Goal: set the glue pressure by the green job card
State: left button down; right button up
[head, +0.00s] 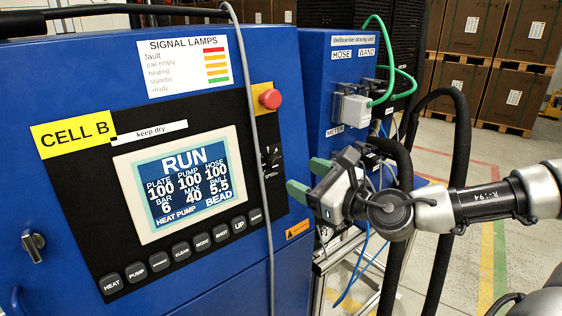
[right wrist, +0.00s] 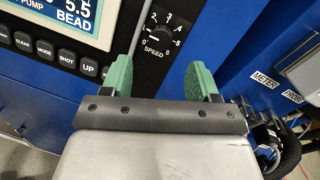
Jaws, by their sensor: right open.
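The blue pump cabinet's screen (head: 185,182) reads RUN, with PLATE, PUMP and HOSE at 100, BAR 6, MAX 40 and 5.5 over BEAD. A row of grey buttons (head: 181,250) runs below it, including UP (right wrist: 89,68). A black SPEED knob (right wrist: 166,35) with a numbered scale shows in the right wrist view; in the head view it is small, right of the screen. My right gripper (head: 306,178) has green fingers, open and empty, in front of the cabinet's right edge. In the right wrist view its fingers (right wrist: 163,76) point toward the knob's panel, apart from it. No green job card shows.
A red stop button (head: 270,99) sits at the panel's upper right. A grey hose (head: 258,130) hangs across the cabinet front. A second blue unit (head: 341,75) with green cables (head: 384,82) and black hoses stands behind my right gripper. Stacked boxes (head: 473,97) stand at the back.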

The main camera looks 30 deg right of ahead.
aim_at(279, 165)
jog(key=shift+p+x, duration=0.5)
jog(key=shift+x, duration=0.35)
jog(key=shift+w+r+p, duration=0.25)
jog(key=shift+w+p, duration=0.45)
jog(key=shift+p, duration=0.3)
jog(key=shift+p+x, duration=1)
jog(key=shift+w+a+f+p, duration=0.1)
jog(key=shift+w+p, duration=0.35)
jog(key=shift+w, duration=0.1)
jog(key=shift+w+a+f, duration=0.15)
jog(key=shift+w+a, duration=0.05)
jog(key=shift+w, duration=0.05)
jog(key=c, duration=0.9)
